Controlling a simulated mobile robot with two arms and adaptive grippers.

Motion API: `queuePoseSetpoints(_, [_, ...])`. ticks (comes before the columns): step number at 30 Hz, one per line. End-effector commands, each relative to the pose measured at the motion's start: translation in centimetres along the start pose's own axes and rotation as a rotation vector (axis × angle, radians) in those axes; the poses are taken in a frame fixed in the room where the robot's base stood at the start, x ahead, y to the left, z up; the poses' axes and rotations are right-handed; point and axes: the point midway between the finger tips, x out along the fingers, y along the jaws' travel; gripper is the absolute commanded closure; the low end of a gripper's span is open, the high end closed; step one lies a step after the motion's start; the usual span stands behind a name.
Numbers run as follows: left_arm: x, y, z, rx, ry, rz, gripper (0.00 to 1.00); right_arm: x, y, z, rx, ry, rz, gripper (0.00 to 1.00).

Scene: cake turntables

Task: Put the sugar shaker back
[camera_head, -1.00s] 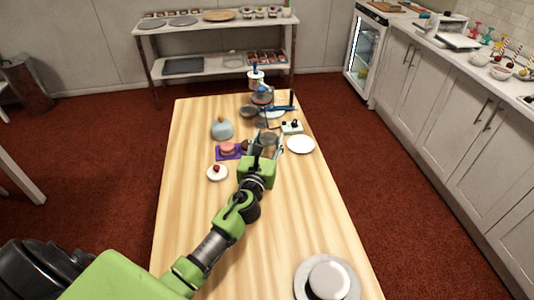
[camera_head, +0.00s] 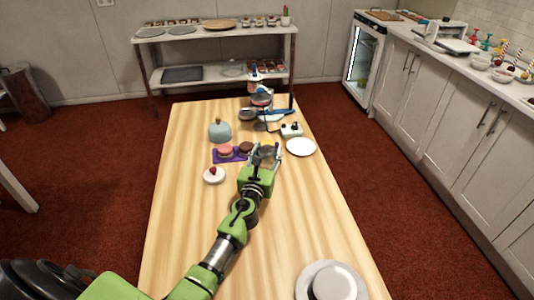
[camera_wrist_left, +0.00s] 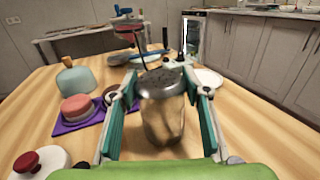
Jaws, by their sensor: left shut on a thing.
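The sugar shaker (camera_wrist_left: 162,112) is a see-through jar with a grey metal lid full of holes. In the left wrist view it stands upright between the two fingers of my left gripper (camera_wrist_left: 160,98), which is shut on it. In the head view my left gripper (camera_head: 264,152) is over the middle of the wooden table, with the shaker (camera_head: 267,157) small between its fingers. I cannot tell whether the shaker's base touches the table. My right gripper is not in view.
A white plate (camera_head: 301,147) is to the right. A blue-and-grey stand (camera_head: 261,98) is behind. A turntable (camera_head: 309,282) stands at the near edge.

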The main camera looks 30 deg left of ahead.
Motion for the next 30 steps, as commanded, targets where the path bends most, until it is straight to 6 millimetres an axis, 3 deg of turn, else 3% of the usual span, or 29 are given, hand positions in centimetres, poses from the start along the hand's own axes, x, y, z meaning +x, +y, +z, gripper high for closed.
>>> queuePoseSetpoints(3, [0.0, 0.0, -0.4, 0.000, -0.002, 0.000, 0.85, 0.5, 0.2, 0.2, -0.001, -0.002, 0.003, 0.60])
queuePoseSetpoints(4, [0.0, 0.0, -0.4, 0.000, 0.000, 0.000, 0.52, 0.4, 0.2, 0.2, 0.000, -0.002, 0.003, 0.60])
queuePoseSetpoints(6, [0.0, 0.0, -0.3, 0.000, 0.000, 0.000, 0.40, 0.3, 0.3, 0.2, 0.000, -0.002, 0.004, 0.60])
queuePoseSetpoints(19, [-0.2, 0.0, 0.2, 0.000, 0.001, 0.000, 0.40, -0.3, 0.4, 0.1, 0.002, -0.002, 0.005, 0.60])
queuePoseSetpoints(30, [-7.8, 0.0, -0.2, 0.001, 0.003, -0.001, 0.40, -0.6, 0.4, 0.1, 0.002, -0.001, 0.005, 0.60])
